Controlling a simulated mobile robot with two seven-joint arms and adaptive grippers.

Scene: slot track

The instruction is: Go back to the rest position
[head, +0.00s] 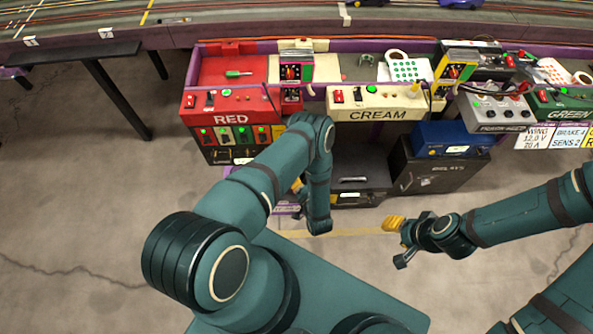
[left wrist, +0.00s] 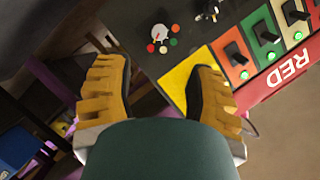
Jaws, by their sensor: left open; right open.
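My right gripper (head: 398,240) is open and empty, with yellow finger pads, held over the floor in front of the dark cabinets in the head view. My left arm reaches forward in front of the red station. Its gripper is mostly hidden behind my own arm in the head view, with only a bit of yellow showing. In the left wrist view, the left gripper (left wrist: 160,95) is open, its two yellow ribbed fingers wide apart with nothing held between them. The red RED panel (head: 235,118) lies beyond it and also shows at the right of the left wrist view (left wrist: 285,60).
The CREAM panel (head: 378,104) stands right of the red one, with a blue box (head: 452,138) and a dark DELAYS cabinet (head: 430,172) near it. A grey control box (head: 496,110) is at right. A dark bench (head: 75,55) stands at left. Concrete floor lies clear around.

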